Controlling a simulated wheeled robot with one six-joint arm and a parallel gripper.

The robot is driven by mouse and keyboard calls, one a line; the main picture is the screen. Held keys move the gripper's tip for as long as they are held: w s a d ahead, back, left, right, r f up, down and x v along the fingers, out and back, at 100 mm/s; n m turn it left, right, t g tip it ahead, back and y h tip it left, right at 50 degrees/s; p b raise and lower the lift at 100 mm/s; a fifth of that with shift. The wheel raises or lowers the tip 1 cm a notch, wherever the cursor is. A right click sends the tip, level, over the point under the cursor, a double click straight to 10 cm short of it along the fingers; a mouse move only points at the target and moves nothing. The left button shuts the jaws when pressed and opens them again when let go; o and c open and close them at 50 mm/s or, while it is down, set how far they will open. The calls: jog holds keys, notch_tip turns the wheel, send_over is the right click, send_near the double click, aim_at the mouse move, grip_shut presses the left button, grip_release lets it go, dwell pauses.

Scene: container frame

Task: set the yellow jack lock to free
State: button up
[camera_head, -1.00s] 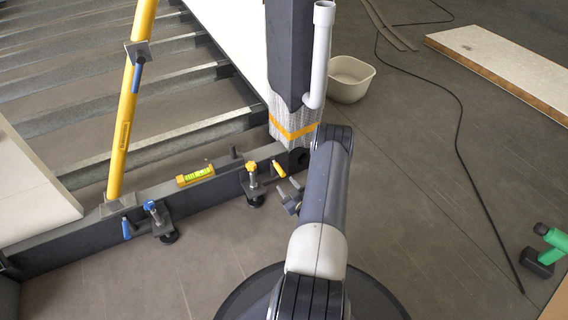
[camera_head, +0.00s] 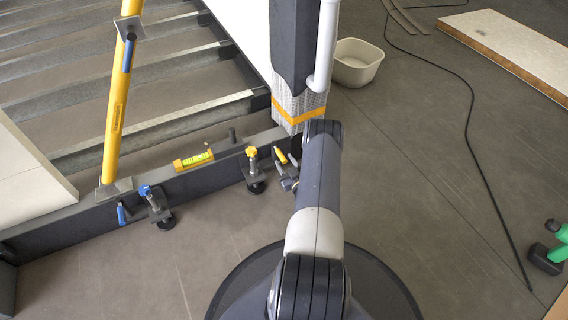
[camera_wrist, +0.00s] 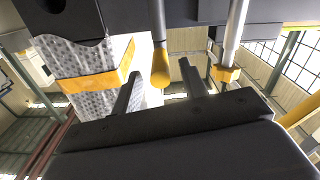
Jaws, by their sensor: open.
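The yellow jack (camera_head: 254,170) stands at the dark beam, with a yellow knob on top. Its yellow lock lever (camera_head: 281,155) is just right of it, on the beam's front face. In the wrist view the lock lever (camera_wrist: 160,66) is a yellow grip with a rounded end, pointing toward my gripper. My gripper (camera_wrist: 160,72) is open, with one finger on each side of the lever's end; I cannot tell if either touches. In the head view my gripper (camera_head: 285,169) is partly hidden by my arm. The yellow jack's collar (camera_wrist: 228,74) shows right of the fingers.
A blue-knobbed jack (camera_head: 156,206) with a blue lever (camera_head: 121,214) stands left along the beam (camera_head: 200,180). A yellow level (camera_head: 193,160) lies on the beam. Right floor is mostly free.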

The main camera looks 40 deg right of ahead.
jog(key=shift+x, duration=0.75)
jog(key=shift+c, duration=0.4)
grip_shut()
